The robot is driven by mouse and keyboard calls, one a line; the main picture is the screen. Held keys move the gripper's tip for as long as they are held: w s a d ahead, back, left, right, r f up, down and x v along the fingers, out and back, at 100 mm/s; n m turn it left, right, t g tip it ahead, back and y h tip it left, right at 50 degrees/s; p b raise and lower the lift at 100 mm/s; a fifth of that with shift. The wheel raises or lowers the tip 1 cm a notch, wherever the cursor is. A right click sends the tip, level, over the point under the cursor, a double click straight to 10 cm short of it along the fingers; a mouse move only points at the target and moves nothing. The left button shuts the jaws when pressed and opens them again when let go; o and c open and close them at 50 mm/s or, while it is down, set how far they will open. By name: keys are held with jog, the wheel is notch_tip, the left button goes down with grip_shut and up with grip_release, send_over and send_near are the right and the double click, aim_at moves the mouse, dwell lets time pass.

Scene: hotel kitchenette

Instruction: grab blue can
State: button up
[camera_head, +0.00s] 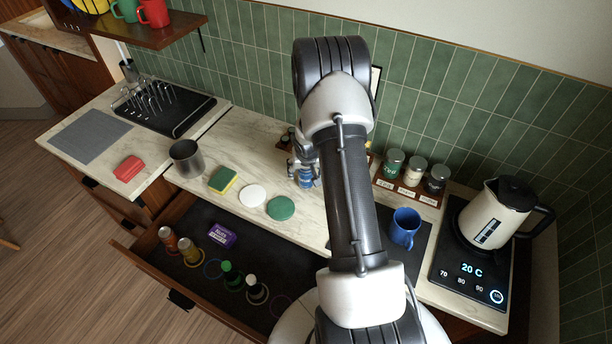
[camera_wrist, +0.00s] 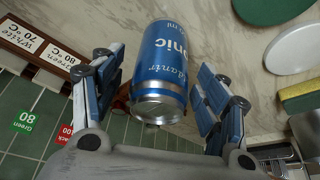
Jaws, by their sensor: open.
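The blue can (camera_head: 306,178) stands on the marble counter near the tiled back wall, partly behind my arm in the head view. In the wrist view the blue can (camera_wrist: 160,75) has white lettering and a silver end, and it lies between the two fingers of my gripper (camera_wrist: 160,97). The fingers are apart, with a visible gap on each side of the can. In the head view my gripper (camera_head: 297,168) is at the can, mostly hidden by my arm.
Green (camera_head: 281,208) and white (camera_head: 252,195) discs, a sponge (camera_head: 222,180) and a metal cup (camera_head: 186,158) stand left of the can. A blue mug (camera_head: 404,228), spice jars (camera_head: 412,174) and a kettle (camera_head: 500,213) are to the right. An open drawer (camera_head: 150,262) juts out in front.

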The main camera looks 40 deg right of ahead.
jog(key=shift+r, duration=0.1)
jog(key=c, duration=1.4)
